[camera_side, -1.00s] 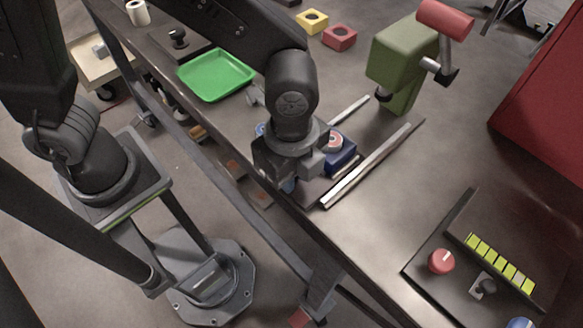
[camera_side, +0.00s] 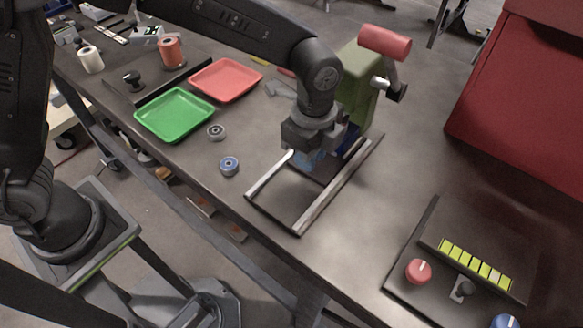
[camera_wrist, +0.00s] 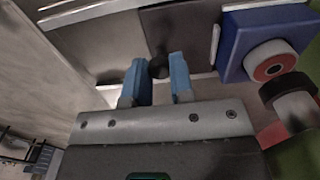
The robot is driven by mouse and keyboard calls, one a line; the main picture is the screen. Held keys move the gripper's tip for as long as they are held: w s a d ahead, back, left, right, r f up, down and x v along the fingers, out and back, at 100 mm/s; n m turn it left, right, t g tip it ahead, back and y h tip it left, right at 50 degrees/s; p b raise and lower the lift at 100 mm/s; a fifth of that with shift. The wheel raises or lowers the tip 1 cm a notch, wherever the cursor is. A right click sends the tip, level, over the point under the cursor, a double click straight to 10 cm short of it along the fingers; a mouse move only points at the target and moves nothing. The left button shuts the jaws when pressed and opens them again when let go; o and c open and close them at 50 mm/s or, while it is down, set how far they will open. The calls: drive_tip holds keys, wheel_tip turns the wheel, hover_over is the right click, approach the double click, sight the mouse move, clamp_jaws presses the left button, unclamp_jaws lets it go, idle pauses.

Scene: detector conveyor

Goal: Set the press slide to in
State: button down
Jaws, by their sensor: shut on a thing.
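The press (camera_side: 358,88) is green with a red-gripped lever (camera_side: 385,42). Two pale rails (camera_side: 335,192) run from it towards the table's front edge. The slide (camera_side: 327,172) is a dark plate at the press end of the rails, carrying a blue block (camera_side: 351,139). In the wrist view the blue block (camera_wrist: 234,45) bears a pale ring with a red centre, beside the press ram (camera_wrist: 290,98). My gripper (camera_side: 308,160) is shut on a dark knob (camera_wrist: 158,68) of the slide, between its blue fingertips (camera_wrist: 156,78). My gripper partly hides the slide in the side view.
A green tray (camera_side: 174,133) and a red tray (camera_side: 226,98) lie to the left. Two small round parts (camera_side: 229,165) lie between them and the rails. A control panel (camera_side: 410,290) with a red knob stands at the right. The front part of the rails is empty.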

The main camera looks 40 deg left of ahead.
drive_tip(key=shift+w+r, duration=0.1)
drive_tip(key=shift+w, duration=0.25)
drive_tip(key=c, duration=1)
unclamp_jaws()
drive_tip(key=shift+s, duration=0.1)
wheel_tip(320, 180, up, 14)
drive_tip(key=shift+f, duration=0.15)
drive_tip(key=s+a+r+n+t, duration=0.2)
drive_tip(key=s+a+n, duration=0.25)
drive_tip(key=a, duration=0.25)
drive_tip(key=s+a+r+n+t, duration=0.1)
drive_tip(key=s+a+r+n, duration=0.15)
drive_tip(key=a+n, duration=0.4)
drive_tip(key=s+a+f+n+t, duration=0.1)
drive_tip(key=s+a+n, duration=0.1)
drive_tip(key=s+a, duration=0.1)
drive_tip(key=s+a+f+n, duration=0.2)
drive_tip(key=s, duration=0.1)
drive_tip(key=s+a+f+n+t, duration=0.1)
drive_tip(key=s+a+f+n, duration=0.1)
drive_tip(key=s+a+n, duration=0.1)
drive_tip(key=shift+s+a+t, duration=0.2)
drive_tip(key=shift+a+t, duration=0.1)
drive_tip(key=shift+a, duration=0.05)
